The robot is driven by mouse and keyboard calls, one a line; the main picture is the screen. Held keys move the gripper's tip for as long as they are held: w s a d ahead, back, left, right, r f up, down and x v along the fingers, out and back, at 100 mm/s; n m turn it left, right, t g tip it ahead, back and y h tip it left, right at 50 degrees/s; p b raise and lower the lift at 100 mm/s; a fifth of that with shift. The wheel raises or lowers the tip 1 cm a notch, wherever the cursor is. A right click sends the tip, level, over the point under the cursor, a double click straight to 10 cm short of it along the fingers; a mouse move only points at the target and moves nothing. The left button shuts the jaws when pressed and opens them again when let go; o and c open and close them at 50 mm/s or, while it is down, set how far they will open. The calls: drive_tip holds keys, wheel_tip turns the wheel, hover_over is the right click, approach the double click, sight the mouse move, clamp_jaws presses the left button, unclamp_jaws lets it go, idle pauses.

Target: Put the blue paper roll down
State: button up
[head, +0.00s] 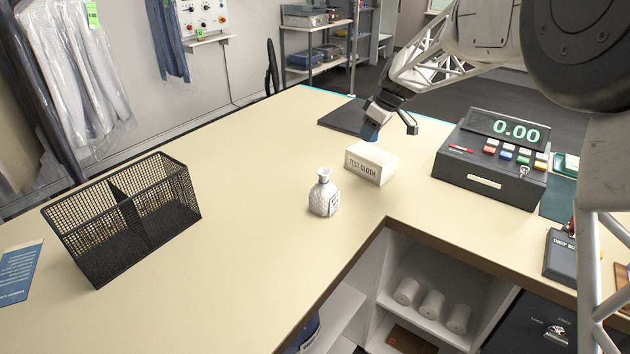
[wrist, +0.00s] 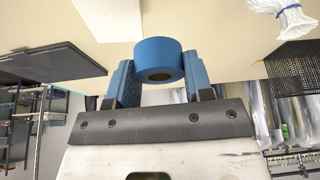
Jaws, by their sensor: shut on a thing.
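The blue paper roll (wrist: 158,57) shows in the wrist view between the two blue fingers of my gripper (wrist: 158,80). It is a short cylinder with a dark round hole facing the camera. My gripper is shut on it. In the head view my gripper (head: 392,122) points down above the far part of the counter (head: 250,240), just behind the white TEST CLOTH box (head: 371,163). A blue patch shows at its left finger there, but I cannot tell roll from finger. The gap between roll and counter is hard to judge.
A faceted bottle (head: 324,194) stands left of the box. A black wire basket (head: 125,218) is at the left, a cash register (head: 492,158) at the right. A dark flat pad (head: 342,116) lies near the back edge. The counter between basket and bottle is clear.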

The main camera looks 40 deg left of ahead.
drive_tip(key=s+a+n, duration=0.1)
drive_tip(key=s+a, duration=0.3)
drive_tip(key=a, duration=0.3)
drive_tip(key=s+a+n, duration=0.1)
drive_tip(key=s+a, duration=0.3)
drive_tip(key=a, duration=0.3)
hover_over(312, 179)
drive_tip(key=d, duration=0.1)
drive_tip(key=shift+g, duration=0.3)
drive_tip(key=shift+f, duration=2.85)
drive_tip(key=shift+w+f, duration=0.1)
drive_tip(key=shift+f, duration=2.35)
drive_tip(key=shift+f, duration=2.55)
drive_tip(key=shift+f, duration=0.1)
